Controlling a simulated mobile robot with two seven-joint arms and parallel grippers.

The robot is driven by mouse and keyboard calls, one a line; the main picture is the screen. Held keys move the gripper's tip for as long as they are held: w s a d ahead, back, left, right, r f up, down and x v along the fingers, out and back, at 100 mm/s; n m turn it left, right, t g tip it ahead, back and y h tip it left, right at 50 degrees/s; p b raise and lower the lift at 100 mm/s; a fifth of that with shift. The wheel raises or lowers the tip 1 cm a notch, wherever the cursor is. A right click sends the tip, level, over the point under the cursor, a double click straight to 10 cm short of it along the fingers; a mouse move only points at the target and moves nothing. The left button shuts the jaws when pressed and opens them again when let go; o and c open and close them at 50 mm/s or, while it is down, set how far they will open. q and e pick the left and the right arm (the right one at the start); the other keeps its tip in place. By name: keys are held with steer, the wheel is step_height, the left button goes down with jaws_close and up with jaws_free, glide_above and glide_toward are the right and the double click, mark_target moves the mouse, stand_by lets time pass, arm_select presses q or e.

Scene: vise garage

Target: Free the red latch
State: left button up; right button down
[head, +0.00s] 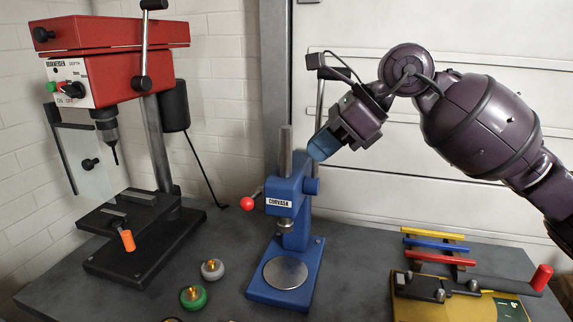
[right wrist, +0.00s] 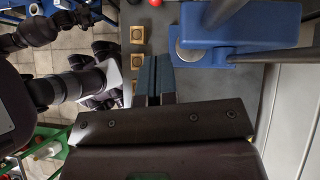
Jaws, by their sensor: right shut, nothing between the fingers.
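A yellow-based device (head: 445,305) stands at the front right of the bench in the head view. Yellow (head: 433,234), blue (head: 436,244) and red (head: 438,257) bars lie one behind another at its back, the red one nearest. I cannot tell whether this red bar is the red latch. A lever with a red grip (head: 541,278) sticks out to its right. My right gripper (head: 322,145) is shut and empty, beside the upper part of the blue press. Its closed fingers (right wrist: 155,75) also show in the right wrist view.
The blue arbor press (head: 292,230) with a red ball handle (head: 247,204) stands mid-bench. A red drill press (head: 115,50) is at the left. Green (head: 193,297) and grey (head: 212,269) knobs lie between them.

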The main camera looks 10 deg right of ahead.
mark_target(253, 202)
steer(key=x, duration=1.3)
steer(key=shift+s+a+r, duration=0.1)
steer(key=shift+a+r, duration=0.1)
steer(key=shift+a, duration=0.2)
arm_select(q)
steer(key=shift+s+r, duration=0.1)
steer(key=shift+s, duration=0.1)
steer(key=shift+s, duration=0.1)
